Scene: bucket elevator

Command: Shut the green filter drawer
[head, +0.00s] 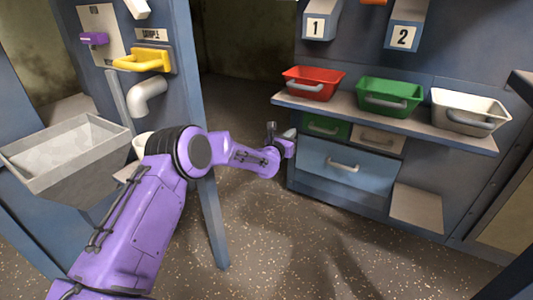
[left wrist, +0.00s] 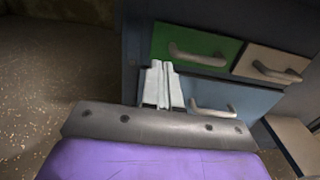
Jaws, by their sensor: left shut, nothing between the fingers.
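The green filter drawer (head: 341,129) is at the upper left of the low blue cabinet, under the shelf, with a grey bar handle. In the left wrist view the green drawer (left wrist: 205,40) shows its front and handle from close by; how far it stands out is hard to tell. My left gripper (head: 291,134) is just left of the drawer front. Its two pale fingers lie together and empty in the wrist view (left wrist: 162,66), below and left of the handle. Contact with the drawer cannot be told. My right gripper is not in view.
A beige drawer (head: 378,138) is beside the green one, and a wide blue drawer (head: 345,168) is below. Red (head: 313,84), green (head: 390,97) and white (head: 470,112) bins stand on the shelf above. A grey hopper (head: 70,155) is at left. Open floor lies in front.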

